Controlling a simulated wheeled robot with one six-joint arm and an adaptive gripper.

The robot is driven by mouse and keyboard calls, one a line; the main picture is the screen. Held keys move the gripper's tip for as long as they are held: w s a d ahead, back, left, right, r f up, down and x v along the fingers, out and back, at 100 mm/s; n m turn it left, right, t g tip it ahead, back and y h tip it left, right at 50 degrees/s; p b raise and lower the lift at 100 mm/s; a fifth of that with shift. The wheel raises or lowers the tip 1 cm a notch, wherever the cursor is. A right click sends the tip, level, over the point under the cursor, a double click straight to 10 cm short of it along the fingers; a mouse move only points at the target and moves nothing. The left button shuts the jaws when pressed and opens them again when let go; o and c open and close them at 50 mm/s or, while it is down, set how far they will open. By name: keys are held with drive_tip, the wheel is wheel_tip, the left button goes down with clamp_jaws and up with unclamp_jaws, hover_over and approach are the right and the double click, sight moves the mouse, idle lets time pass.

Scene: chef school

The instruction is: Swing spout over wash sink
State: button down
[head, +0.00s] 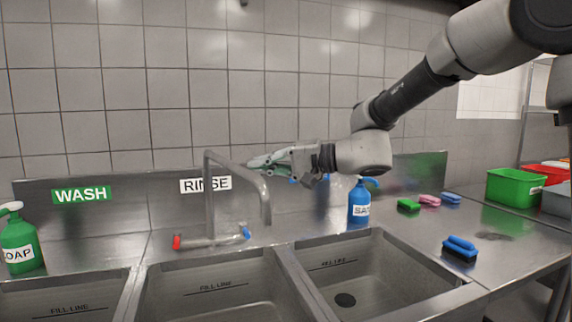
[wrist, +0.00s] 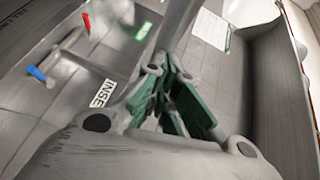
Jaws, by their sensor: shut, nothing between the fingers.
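The grey metal spout (head: 244,174) rises from the tap base behind the middle sink (head: 215,265). Its outlet hangs over that sink's right side. The wash sink (head: 60,285) is at the lower left, only partly in view, below the green WASH sign (head: 82,195). My gripper (head: 251,163) is shut and empty, at the spout's height on its right side in the head view. In the wrist view the shut fingers (wrist: 176,72) are close to a grey tube (wrist: 177,28), apparently the spout. I cannot tell whether they touch.
Red (head: 177,242) and blue (head: 246,233) tap handles flank the spout's base. The RINSE sign (head: 205,184) is on the backsplash behind. A blue bottle (head: 358,207) stands behind the right sink (head: 395,260). A green soap bottle (head: 20,240) stands at far left.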

drive_tip(key=s+a, duration=0.3)
drive_tip(key=a, duration=0.7)
drive_tip(key=s+a+t, duration=0.1)
drive_tip(key=s+a, duration=0.3)
drive_tip(key=a, duration=0.6)
drive_tip(key=shift+s+m, duration=0.2)
drive_tip(key=shift+m, duration=0.2)
